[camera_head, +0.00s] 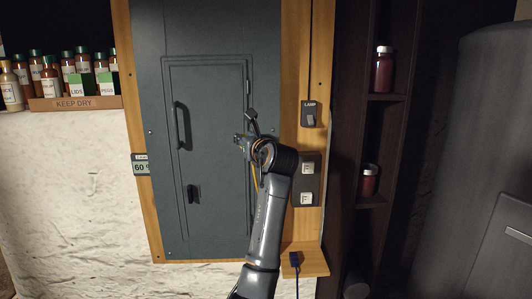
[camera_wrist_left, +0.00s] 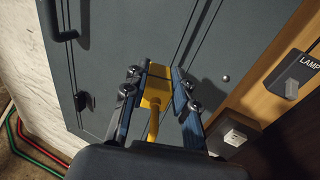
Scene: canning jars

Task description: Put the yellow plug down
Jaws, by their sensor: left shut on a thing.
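My left gripper (camera_head: 248,132) is shut on the yellow plug (camera_wrist_left: 155,88), in front of the right side of the grey metal cabinet door. In the left wrist view the plug sits between the two blue-padded fingers (camera_wrist_left: 157,100), with its yellow cable running back toward the wrist. In the head view the gripper and arm mostly hide the plug; a bit of yellow cable (camera_head: 255,172) hangs below. The plug is held up in the air, apart from the small wooden shelf (camera_head: 316,262). My right gripper is not in view.
A blue plug (camera_head: 294,259) stands on the small shelf, whose right part is bare. A dark plate with two white sockets or switches (camera_head: 307,169) and a LAMP switch (camera_head: 310,118) are on the wooden post. Jars (camera_head: 384,72) stand on dark shelves at right.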

